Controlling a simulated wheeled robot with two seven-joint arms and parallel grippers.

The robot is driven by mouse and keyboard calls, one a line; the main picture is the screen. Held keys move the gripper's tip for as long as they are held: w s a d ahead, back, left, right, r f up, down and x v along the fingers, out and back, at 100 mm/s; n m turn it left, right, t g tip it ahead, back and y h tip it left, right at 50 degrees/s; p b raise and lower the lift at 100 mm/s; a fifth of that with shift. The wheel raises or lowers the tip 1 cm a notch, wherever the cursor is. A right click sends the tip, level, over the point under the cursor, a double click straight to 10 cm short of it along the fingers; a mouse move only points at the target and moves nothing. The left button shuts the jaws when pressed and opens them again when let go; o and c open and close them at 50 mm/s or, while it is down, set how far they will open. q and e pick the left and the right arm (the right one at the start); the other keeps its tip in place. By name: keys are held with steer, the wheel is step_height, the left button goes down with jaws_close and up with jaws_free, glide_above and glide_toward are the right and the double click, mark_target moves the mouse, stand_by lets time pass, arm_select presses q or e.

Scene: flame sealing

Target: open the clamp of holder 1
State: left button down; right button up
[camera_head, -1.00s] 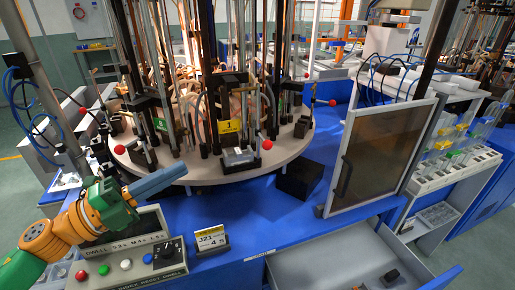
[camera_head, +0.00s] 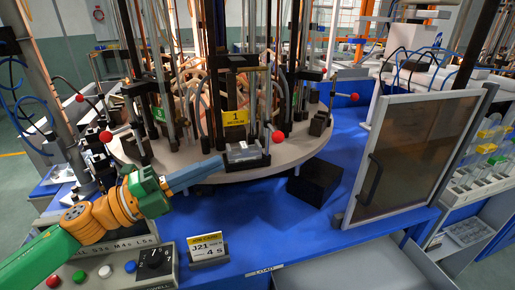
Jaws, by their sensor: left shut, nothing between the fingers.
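Holder 1 stands at the front of the round turntable (camera_head: 300,149), marked by a yellow sign with a 1 (camera_head: 235,118). A clear and grey block (camera_head: 243,152) sits in a dark base below the sign. A red ball knob (camera_head: 277,137) is just right of the block and looks like the clamp's handle end. My left gripper (camera_head: 221,163) reaches in from the left, its blue fingers shut and empty. Its tips are at the front left of the block; I cannot tell whether they touch. My right gripper is out of view.
Other holders with red knobs (camera_head: 105,137) ring the turntable, with upright rods above. A black box (camera_head: 314,182) stands on the blue table right of it. A framed panel (camera_head: 411,157) stands further right. A control box (camera_head: 154,262) and card (camera_head: 207,248) are in front.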

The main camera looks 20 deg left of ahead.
arm_select(q)
steer(key=p+x, duration=0.5)
steer(key=x, duration=0.5)
steer(key=shift+w+p, duration=0.15)
steer(key=shift+p, duration=0.25)
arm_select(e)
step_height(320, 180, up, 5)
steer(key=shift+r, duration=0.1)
